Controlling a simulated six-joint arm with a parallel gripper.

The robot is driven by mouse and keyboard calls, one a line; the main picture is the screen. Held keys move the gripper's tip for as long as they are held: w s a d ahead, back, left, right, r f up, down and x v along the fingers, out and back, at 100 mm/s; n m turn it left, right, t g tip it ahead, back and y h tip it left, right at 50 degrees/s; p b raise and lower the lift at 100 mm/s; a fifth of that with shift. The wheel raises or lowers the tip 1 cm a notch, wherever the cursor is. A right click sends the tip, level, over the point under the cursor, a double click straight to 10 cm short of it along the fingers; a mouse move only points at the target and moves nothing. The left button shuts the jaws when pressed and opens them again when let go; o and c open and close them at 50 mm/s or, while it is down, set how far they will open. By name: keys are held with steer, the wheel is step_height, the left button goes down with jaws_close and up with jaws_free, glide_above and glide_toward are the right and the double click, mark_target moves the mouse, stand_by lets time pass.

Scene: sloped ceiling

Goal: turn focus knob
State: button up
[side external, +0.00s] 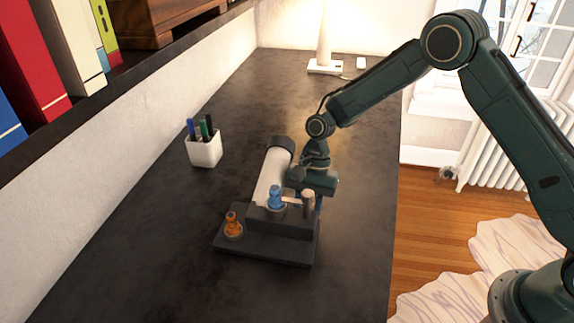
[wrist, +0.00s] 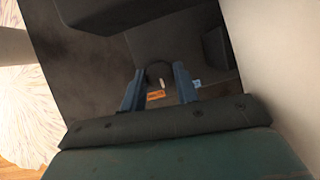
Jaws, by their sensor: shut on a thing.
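A dark instrument with a white tube (side external: 273,176) and a stepped black base (side external: 265,247) stands on the dark desk. A blue knob-like piece (side external: 275,197) and a tan one (side external: 308,199) are on its upper step, and an orange one (side external: 233,224) is at its lower left. My gripper (side external: 318,204) is at the right side of the instrument, its fingertips largely hidden. In the wrist view my gripper (wrist: 160,73) has its two blue fingers on either side of a dark round knob (wrist: 157,72) with a pale mark, shut on it. Small orange and blue labels lie near it.
A white cup of pens (side external: 205,149) stands left of the instrument. A lamp base (side external: 325,67) is at the far end of the desk (side external: 130,250). Bookshelf and wall border the left. The desk's right edge is close to my arm. The desk front is clear.

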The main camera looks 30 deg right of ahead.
steer(key=o, duration=1)
steer(key=v, duration=1.4)
steer(key=shift+f, duration=0.1)
